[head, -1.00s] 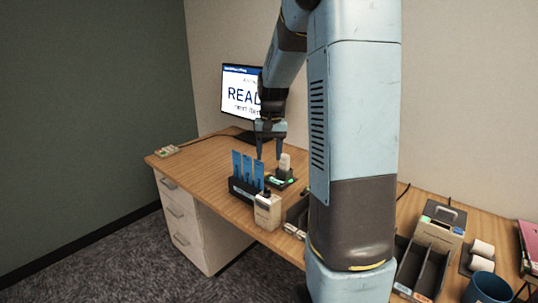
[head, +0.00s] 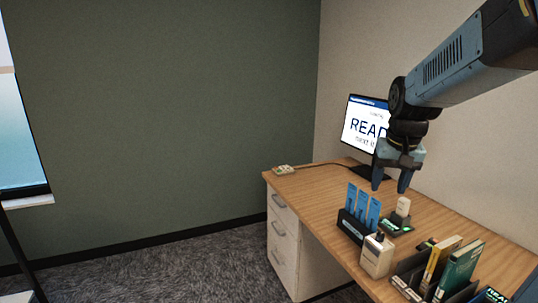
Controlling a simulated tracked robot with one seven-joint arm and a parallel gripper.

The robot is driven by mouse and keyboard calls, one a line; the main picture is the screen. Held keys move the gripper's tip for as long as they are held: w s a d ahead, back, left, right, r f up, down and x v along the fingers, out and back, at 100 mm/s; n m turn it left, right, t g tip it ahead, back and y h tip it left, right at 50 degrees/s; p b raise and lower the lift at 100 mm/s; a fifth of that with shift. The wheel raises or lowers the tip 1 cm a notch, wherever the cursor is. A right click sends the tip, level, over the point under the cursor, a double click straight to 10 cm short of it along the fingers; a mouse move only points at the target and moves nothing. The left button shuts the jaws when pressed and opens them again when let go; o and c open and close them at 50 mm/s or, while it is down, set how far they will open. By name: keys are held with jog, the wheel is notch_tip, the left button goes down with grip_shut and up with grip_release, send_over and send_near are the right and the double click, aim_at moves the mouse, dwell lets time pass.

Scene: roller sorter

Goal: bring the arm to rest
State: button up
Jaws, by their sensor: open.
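My gripper (head: 391,183) hangs from my arm at the right of the head view, pointing down above the wooden desk (head: 322,188). Its two fingers are apart with nothing between them. It is in front of the monitor (head: 364,124) and above the blue cards and the small white device, clear of the desk top. My arm reaches in from the upper right corner.
Blue cards (head: 362,208) stand in a dark holder. A white device (head: 403,206) sits on a dark base behind it, and a white bottle-like box (head: 377,256) in front. Books (head: 458,268) stand in a rack. A small item (head: 283,169) lies at the far corner. Floor at left is clear.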

jog(key=s+a+r+n+t, duration=0.1)
jog(key=s+a, duration=0.1)
jog(key=s, duration=0.5)
jog(key=s+a+r+n+t, duration=0.1)
jog(key=s+a+t, duration=0.1)
jog(key=s, duration=0.5)
jog(key=shift+s+a+r, duration=0.15)
jog(key=shift+s+a, duration=0.25)
jog(key=shift+a, duration=0.05)
